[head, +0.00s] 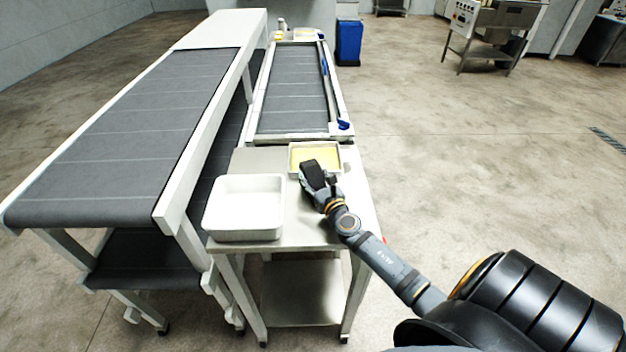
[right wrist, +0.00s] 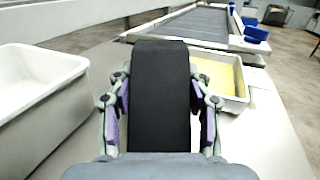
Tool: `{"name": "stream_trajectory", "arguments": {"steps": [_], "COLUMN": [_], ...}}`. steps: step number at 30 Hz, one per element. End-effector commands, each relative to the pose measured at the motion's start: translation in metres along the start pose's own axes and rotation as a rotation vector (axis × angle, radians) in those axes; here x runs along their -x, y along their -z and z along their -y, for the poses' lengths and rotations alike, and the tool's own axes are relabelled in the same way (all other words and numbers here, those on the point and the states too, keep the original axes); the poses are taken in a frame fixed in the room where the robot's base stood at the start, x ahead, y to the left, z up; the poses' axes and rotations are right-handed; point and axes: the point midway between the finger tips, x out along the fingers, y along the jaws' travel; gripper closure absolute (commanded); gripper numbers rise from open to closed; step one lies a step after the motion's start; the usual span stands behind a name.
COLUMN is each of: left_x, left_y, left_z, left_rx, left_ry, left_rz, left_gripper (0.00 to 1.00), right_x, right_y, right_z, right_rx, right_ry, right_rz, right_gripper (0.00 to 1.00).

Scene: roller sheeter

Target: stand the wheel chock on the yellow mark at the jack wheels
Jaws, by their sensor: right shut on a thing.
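My right gripper (head: 315,187) is shut on a black wedge-like block, the wheel chock (head: 310,173), above the steel table. In the right wrist view the chock (right wrist: 160,95) stands long between the two fingers (right wrist: 160,120), which press on its sides. It hides part of the table behind it. I cannot tell whether it touches the table. No jack wheels and no yellow floor mark can be made out. My left gripper is not in view.
A white bin (head: 243,229) stands on the steel table (head: 300,236) left of my gripper. A shallow tray with a yellow inside (head: 328,147) lies just behind the gripper. A grey conveyor (head: 120,130) runs along the left. Open floor (head: 480,170) lies to the right.

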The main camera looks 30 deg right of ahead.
Motion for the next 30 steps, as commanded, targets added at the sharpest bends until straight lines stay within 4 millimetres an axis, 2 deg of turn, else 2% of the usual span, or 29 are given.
{"name": "stream_trajectory", "arguments": {"steps": [5,9,11,16,24,30], "left_x": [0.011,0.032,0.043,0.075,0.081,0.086], "left_y": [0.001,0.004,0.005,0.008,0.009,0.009], "left_z": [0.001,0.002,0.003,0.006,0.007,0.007], "left_rx": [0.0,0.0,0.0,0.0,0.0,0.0], "left_ry": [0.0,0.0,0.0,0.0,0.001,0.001], "left_rz": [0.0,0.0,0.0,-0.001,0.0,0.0], "left_gripper": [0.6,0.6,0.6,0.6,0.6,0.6], "right_x": [0.0,0.0,0.01,0.038,0.089,0.104], "right_y": [-0.015,-0.043,-0.056,-0.101,-0.122,-0.131], "right_z": [0.0,-0.001,-0.009,-0.033,-0.076,-0.09], "right_rx": [0.0,-0.001,-0.004,-0.006,-0.009,-0.003], "right_ry": [-0.001,-0.001,-0.001,-0.002,0.002,0.001], "right_rz": [0.003,0.003,0.001,0.002,0.0,0.002], "right_gripper": [1.0,1.0,1.0,1.0,1.0,1.0]}}
